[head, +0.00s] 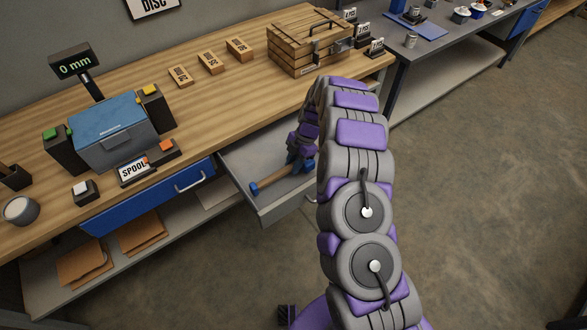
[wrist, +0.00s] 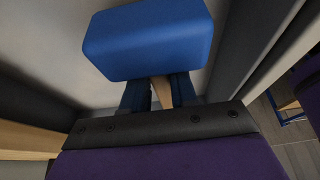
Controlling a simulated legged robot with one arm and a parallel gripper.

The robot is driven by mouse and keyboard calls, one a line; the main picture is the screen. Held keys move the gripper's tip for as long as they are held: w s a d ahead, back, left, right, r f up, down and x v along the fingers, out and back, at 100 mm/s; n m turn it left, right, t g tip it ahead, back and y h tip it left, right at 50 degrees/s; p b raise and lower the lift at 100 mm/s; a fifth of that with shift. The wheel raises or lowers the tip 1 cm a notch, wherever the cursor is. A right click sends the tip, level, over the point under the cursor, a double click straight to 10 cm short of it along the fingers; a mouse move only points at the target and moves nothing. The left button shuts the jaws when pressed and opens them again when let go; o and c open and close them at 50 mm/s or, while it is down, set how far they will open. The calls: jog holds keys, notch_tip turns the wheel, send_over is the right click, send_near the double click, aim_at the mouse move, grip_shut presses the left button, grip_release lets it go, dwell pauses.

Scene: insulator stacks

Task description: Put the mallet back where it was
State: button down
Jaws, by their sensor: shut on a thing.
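The mallet has a blue block head (wrist: 148,40) and a wooden handle (wrist: 162,92). In the head view, its handle (head: 273,181) lies low inside the open grey drawer (head: 273,208), with a blue end to the left. My gripper (wrist: 160,93) is shut on the handle close below the head. In the head view, my gripper (head: 300,162) reaches down into the drawer, and it partly hides the mallet's right end. I cannot tell whether the mallet touches the drawer floor.
The drawer walls stand close around my gripper. A closed blue drawer (head: 150,197) is to the left. Open floor lies right.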

jog(key=f, duration=0.2)
jog(key=shift+d+f, duration=0.3)
jog(key=shift+f, duration=0.05)
jog(key=c, duration=0.9)
grip_release()
jog(key=shift+a, duration=0.15)
